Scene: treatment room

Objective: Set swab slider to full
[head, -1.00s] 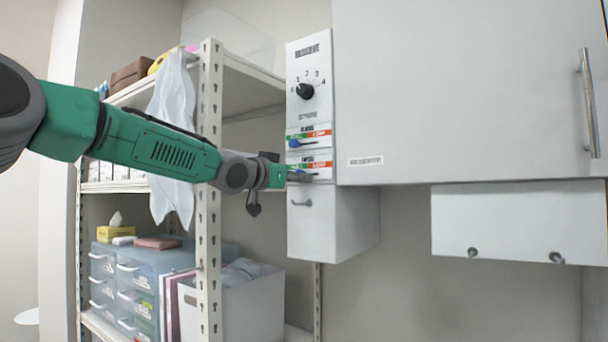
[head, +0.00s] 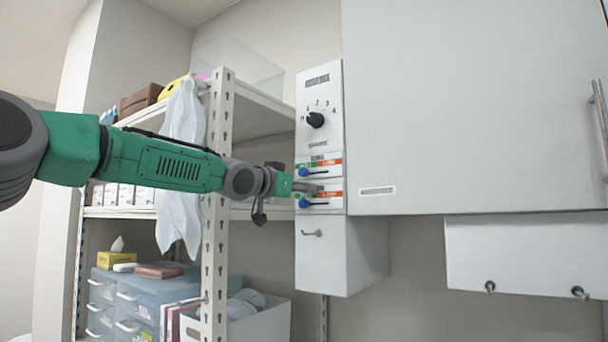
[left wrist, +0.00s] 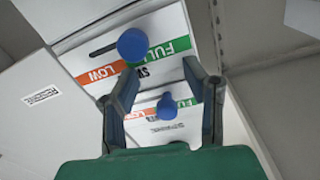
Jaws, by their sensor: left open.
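The white control panel (head: 319,88) carries two sliders with blue knobs and green-to-orange strips. The lower knob (head: 304,202) stands at the left, green end of its slot. In the left wrist view, turned over, this knob (left wrist: 133,45) sits at the FULL end, beside a partly hidden label starting "SW". The upper slider's knob (head: 304,172) is also at its left; it shows between my fingers in the left wrist view (left wrist: 166,106). My left gripper (head: 304,187) is open and empty, between the two sliders; contact cannot be told. My right gripper is not in view.
A black dial (head: 315,120) sits higher on the panel. A small white box (head: 320,255) with a handle hangs below. A large cabinet door (head: 470,110) adjoins the right. A metal shelf post (head: 216,250) with a hanging cloth (head: 181,125) stands close to my left arm.

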